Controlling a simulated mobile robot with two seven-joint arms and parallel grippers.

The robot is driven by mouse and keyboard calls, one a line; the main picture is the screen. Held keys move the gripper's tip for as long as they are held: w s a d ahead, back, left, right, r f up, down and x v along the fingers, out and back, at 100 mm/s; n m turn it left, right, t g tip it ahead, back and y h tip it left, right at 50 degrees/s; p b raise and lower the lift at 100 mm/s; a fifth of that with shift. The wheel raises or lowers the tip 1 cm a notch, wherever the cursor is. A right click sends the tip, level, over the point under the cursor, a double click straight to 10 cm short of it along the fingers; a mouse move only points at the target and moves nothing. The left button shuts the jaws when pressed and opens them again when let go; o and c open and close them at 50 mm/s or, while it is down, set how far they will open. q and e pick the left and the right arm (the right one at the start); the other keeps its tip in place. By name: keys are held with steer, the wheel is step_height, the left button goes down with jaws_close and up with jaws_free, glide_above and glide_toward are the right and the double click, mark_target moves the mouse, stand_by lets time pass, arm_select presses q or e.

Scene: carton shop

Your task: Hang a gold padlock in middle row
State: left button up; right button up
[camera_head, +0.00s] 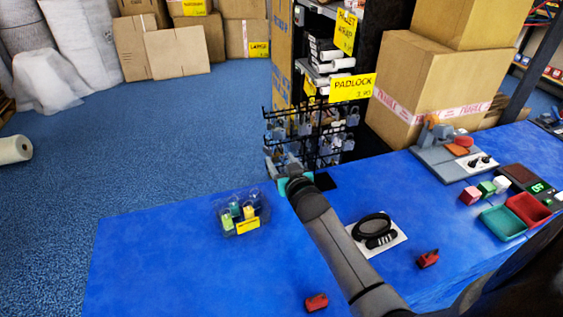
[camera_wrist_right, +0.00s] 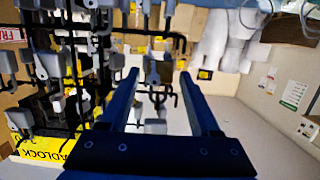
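A black wire rack (camera_head: 308,132) stands at the table's far edge, with several grey padlocks hanging on its hooks. My right gripper (camera_head: 284,168) is at the rack's lower front, partly hidden by its own wrist. In the right wrist view its two fingers (camera_wrist_right: 158,72) are spread apart, with hooks and a grey padlock (camera_wrist_right: 151,70) showing beyond the gap. I see nothing clamped between them. A clear bin (camera_head: 219,220) on the table holds several small yellowish and greenish padlocks, one of them yellow-gold (camera_head: 249,212). I cannot make out a gold padlock on the rack. My left gripper is out of view.
The blue table (camera_head: 150,260) is clear at its left. A white card with black items (camera_head: 376,230) and two red objects (camera_head: 428,259) (camera_head: 316,302) lie near my right arm. Trays (camera_head: 503,222) sit at right. Cartons (camera_head: 425,90) stand behind the rack.

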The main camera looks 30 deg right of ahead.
steer(key=shift+o, duration=0.9)
steer(key=shift+s, duration=0.15)
steer(key=shift+s+a, duration=0.1)
steer(key=shift+s, duration=0.2)
steer(key=p+v, duration=0.4)
steer(key=v, duration=1)
steer(key=shift+s, duration=0.2)
steer(key=shift+r, duration=0.15)
